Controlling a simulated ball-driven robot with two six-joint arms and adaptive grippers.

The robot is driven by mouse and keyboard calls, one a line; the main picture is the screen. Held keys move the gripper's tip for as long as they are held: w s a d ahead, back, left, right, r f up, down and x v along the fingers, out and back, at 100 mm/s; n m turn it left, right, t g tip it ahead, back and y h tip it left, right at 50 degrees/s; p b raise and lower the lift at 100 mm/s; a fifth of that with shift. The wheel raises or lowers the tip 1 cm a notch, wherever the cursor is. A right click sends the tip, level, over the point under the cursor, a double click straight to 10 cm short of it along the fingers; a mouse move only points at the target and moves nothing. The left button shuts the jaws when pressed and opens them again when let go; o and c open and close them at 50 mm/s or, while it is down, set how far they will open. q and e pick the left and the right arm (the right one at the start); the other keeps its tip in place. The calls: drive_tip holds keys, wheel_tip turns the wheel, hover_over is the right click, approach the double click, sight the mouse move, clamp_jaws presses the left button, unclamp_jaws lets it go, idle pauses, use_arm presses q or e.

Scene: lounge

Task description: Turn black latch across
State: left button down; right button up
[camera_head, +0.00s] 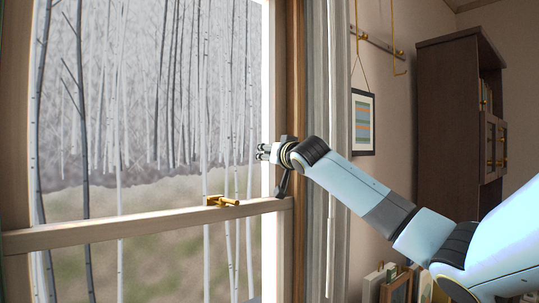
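A black latch (283,184) shows at the right side of the window frame, just above the end of the wooden cross rail. Its narrow part points down, and its upper part is hidden behind my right gripper. My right gripper (264,152) is in front of the right window jamb, just above the visible part of the latch. Its small fingertips point left and sit close together; I cannot tell whether they are open or shut, or whether they touch the latch. My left gripper is not in view.
A brass catch (220,201) sits on the window's cross rail (150,222). A grey curtain (327,200) hangs right of the window. The space before the glass is clear.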

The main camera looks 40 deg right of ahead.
clamp_jaws()
drive_tip(key=shift+r+n+y+p, duration=0.15)
drive_tip(key=shift+n+y+p, duration=0.65)
drive_tip(key=shift+p, duration=0.45)
drive_tip(key=shift+a+f+n+t+y+p, duration=0.15)
drive_tip(key=shift+n+t+y+p, duration=0.35)
drive_tip(key=shift+n+y+p, duration=0.65)
drive_tip(key=shift+m+y, duration=0.25)
drive_tip(key=shift+m, duration=0.2)
drive_tip(key=shift+o, duration=0.6)
unclamp_jaws()
